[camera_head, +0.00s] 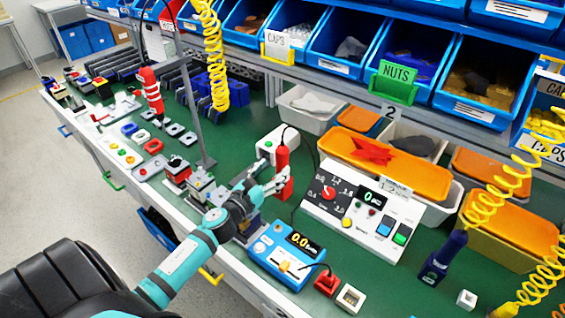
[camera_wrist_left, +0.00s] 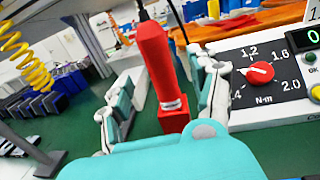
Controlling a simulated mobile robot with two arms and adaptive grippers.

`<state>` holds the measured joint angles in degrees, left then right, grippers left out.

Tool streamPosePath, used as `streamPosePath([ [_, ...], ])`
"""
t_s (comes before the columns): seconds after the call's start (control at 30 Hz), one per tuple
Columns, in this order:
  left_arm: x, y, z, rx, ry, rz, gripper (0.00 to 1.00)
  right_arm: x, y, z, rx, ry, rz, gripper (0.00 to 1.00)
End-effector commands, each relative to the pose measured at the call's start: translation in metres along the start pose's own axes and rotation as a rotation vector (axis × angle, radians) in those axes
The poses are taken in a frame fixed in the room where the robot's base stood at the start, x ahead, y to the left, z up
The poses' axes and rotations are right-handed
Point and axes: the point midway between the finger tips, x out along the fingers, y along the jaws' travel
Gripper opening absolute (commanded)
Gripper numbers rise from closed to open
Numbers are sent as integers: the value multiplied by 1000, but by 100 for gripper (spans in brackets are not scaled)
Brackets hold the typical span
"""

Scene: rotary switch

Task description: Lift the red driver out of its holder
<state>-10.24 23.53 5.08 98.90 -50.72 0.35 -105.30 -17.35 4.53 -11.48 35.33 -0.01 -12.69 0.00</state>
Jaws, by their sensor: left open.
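The red driver (camera_head: 283,163) stands upright near the middle of the green bench, with a black cable at its top. In the left wrist view the driver (camera_wrist_left: 156,65) has a pale ring near its lower end, above a red block-like part (camera_wrist_left: 174,120). I cannot tell whether that part is the holder or the driver. My left gripper (camera_head: 272,183) is open at the driver. In the left wrist view, one finger is on each side of it, with visible gaps. The driver's foot is partly hidden in the head view by my gripper. My right gripper is not in view.
A white box (camera_head: 266,146) with a green button stands just behind the driver. A white control panel (camera_head: 367,232) with a red dial is close to the right. A blue device (camera_head: 285,252) sits in front. A grey post (camera_head: 193,115) stands left.

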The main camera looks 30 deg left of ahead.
Motion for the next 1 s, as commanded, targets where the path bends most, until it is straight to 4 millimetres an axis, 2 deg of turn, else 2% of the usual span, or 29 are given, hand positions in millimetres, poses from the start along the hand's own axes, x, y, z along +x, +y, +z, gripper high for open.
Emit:
streamPosePath([
  [0.03, 3, 0, 1, -1, 0, -1, 61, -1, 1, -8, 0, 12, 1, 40],
  [0.17, 11, 0, -1, -2, -1, 0, 61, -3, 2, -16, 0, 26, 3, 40],
  [0.4, 46, 1, -7, -3, -1, 0, 61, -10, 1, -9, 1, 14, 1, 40],
  [0.5, 54, 1, -8, -2, 0, 0, 61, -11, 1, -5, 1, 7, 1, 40],
  [0.77, 57, 1, -9, -1, 1, -1, 61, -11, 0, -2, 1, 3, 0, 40],
  [1.0, 56, 1, -9, -1, 1, -1, 31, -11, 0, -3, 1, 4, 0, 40],
])
